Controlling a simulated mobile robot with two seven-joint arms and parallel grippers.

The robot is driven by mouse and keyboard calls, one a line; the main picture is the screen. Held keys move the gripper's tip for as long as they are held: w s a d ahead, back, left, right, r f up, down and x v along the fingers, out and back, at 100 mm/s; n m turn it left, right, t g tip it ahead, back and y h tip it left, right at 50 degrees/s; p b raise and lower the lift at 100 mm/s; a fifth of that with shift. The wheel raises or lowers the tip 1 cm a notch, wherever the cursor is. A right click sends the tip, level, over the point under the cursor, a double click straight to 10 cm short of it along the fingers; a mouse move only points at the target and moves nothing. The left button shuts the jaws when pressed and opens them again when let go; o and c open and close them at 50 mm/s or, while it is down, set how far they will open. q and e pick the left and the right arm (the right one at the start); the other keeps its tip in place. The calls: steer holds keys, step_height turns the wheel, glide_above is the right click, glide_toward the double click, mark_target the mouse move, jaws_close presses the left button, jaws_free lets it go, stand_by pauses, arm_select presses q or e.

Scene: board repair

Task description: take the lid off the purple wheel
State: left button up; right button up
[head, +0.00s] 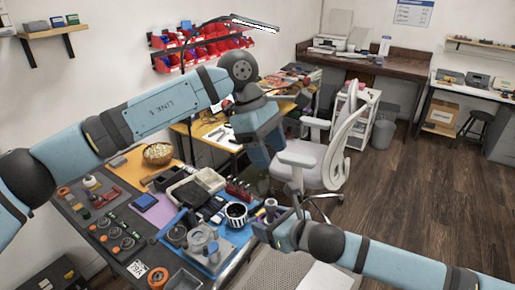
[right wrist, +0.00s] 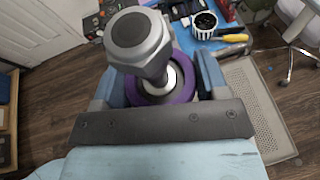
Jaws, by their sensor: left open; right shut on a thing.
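The purple wheel (right wrist: 184,88) sits between the two blue fingers of my right gripper (right wrist: 158,85) in the right wrist view, and the gripper is shut on it. A grey metal piece with a wide round knob (right wrist: 140,38) stands up from the wheel's centre, perhaps its lid, and hides part of the wheel. In the head view a small purple patch of the wheel (head: 271,203) shows at my right gripper (head: 272,220), beside the workbench edge. My left gripper (head: 259,172) is open and empty, pointing down above and behind the wheel, apart from it.
A striped cup (head: 236,214) stands on the blue mat (head: 243,240) close to my right gripper. Grey round parts (head: 200,240), trays and tools crowd the workbench. An office chair (head: 322,160) stands just beyond the grippers. The floor (head: 420,190) to the right is open.

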mark_target(271, 203)
arm_select(q)
steer(key=shift+t+y, duration=0.3)
steer(key=shift+y, duration=0.4)
steer(key=x, duration=0.4)
steer(key=a+x, duration=0.1)
steer(key=x, duration=0.3)
steer(key=w+a+x, duration=0.1)
steer(key=x, duration=0.3)
steer(key=shift+w+a+f, duration=0.1)
steer(key=shift+a+f, duration=0.05)
steer(key=shift+f, duration=0.2)
jaws_close()
steer(key=n+t, duration=0.1)
steer(key=n, duration=0.2)
steer(key=n+t, duration=0.1)
steer(key=n, duration=0.2)
steer(key=shift+a+n, duration=0.15)
steer(key=shift+n, duration=0.15)
steer(key=n, duration=0.2)
steer(key=n+t, duration=0.1)
steer(key=n, duration=0.2)
steer(key=shift+s+r+n, duration=0.1)
steer(key=shift+s+n, duration=0.1)
steer(key=shift+n, duration=0.1)
